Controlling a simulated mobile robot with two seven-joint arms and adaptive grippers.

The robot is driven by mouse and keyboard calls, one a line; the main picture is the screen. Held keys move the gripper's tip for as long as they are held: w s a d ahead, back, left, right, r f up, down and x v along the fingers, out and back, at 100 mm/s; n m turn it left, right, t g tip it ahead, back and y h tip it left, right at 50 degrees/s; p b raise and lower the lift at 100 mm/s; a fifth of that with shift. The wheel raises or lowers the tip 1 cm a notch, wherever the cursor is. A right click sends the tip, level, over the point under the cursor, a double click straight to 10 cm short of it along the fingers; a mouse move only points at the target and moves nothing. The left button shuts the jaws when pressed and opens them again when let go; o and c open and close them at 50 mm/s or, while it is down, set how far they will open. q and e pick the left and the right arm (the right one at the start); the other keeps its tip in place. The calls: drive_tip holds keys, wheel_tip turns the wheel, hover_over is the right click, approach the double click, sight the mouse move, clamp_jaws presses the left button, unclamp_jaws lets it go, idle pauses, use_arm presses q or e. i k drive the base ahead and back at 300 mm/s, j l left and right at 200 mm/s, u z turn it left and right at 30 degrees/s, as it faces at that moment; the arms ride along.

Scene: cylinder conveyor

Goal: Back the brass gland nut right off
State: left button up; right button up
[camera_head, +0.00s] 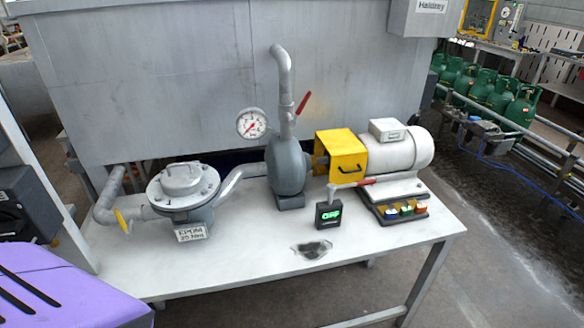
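I cannot make out a brass gland nut. A grey pump casing (287,168) stands on the white bench (243,262). A yellow guard (341,153) with a black handle sits between the pump and the pale electric motor (399,152), covering most of the space between them. Some of the shaft area beside the pump shows only as small, unclear detail. Neither of my grippers is in view.
A grey strainer-like vessel (184,187) with a label stands left on the bench. A purple surface (70,285) fills the lower left.

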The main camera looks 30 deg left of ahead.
sight(317, 170)
drive_tip(key=i+l+u, duration=0.1)
drive_tip(key=u, duration=0.3)
drive_tip(key=i+l+u, duration=0.1)
drive_tip(key=u, duration=0.35)
drive_tip(key=l+u, duration=0.7)
drive_tip(key=l, duration=0.15)
drive_tip(key=i+l+u, duration=0.1)
drive_tip(key=l+u, duration=0.2)
drive_tip(key=l, duration=0.2)
drive_tip(key=l+u, duration=0.1)
drive_tip(key=l, duration=0.4)
drive_tip(key=k+l+u, duration=0.1)
drive_tip(key=l, duration=0.4)
